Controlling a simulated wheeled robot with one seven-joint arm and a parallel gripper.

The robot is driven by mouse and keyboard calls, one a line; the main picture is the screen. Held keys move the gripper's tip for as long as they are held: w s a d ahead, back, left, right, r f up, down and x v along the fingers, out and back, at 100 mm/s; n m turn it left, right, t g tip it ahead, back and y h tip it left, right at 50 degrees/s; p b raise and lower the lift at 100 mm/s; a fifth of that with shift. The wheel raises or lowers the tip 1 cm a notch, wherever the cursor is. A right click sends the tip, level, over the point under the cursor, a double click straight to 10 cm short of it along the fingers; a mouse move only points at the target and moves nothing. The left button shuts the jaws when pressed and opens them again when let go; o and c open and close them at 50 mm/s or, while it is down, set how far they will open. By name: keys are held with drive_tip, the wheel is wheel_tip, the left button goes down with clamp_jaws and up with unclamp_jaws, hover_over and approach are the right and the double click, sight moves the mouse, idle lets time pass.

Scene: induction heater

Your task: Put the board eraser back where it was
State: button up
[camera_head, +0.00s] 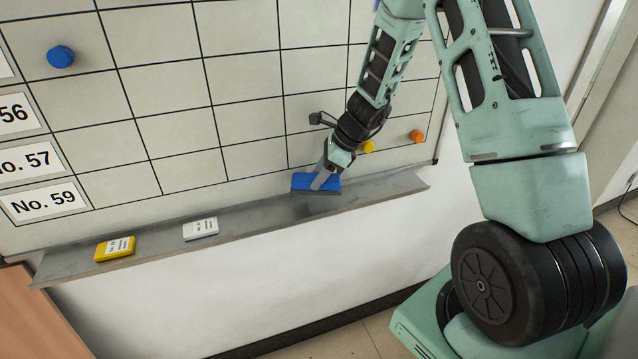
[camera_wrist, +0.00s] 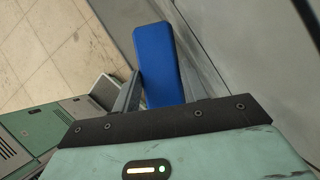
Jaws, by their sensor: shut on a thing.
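The board eraser is a blue block (camera_head: 302,182) at the right part of the grey tray (camera_head: 255,216) under the whiteboard. My gripper (camera_head: 322,182) is shut on it from above. The eraser sits at or just above the tray surface; I cannot tell whether it touches.
A yellow box (camera_head: 114,249) and a white box (camera_head: 200,229) lie on the tray to the left. The gridded whiteboard (camera_head: 240,115) stands behind, with a blue magnet (camera_head: 61,56), a yellow magnet (camera_head: 367,146) and an orange magnet (camera_head: 416,135). The tray's right end is bare.

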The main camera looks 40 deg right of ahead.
sight(319, 189)
wheel_tip(319, 189, down, 4)
drive_tip(key=shift+w+r+p, duration=0.1)
drive_tip(key=shift+r+p, duration=0.05)
drive_tip(key=shift+p, duration=0.35)
drive_tip(key=shift+f, duration=0.2)
drive_tip(key=shift+f+b, duration=0.5)
drive_tip(key=shift+b, duration=0.15)
drive_tip(key=o, duration=0.9)
drive_tip(key=shift+r, duration=0.1)
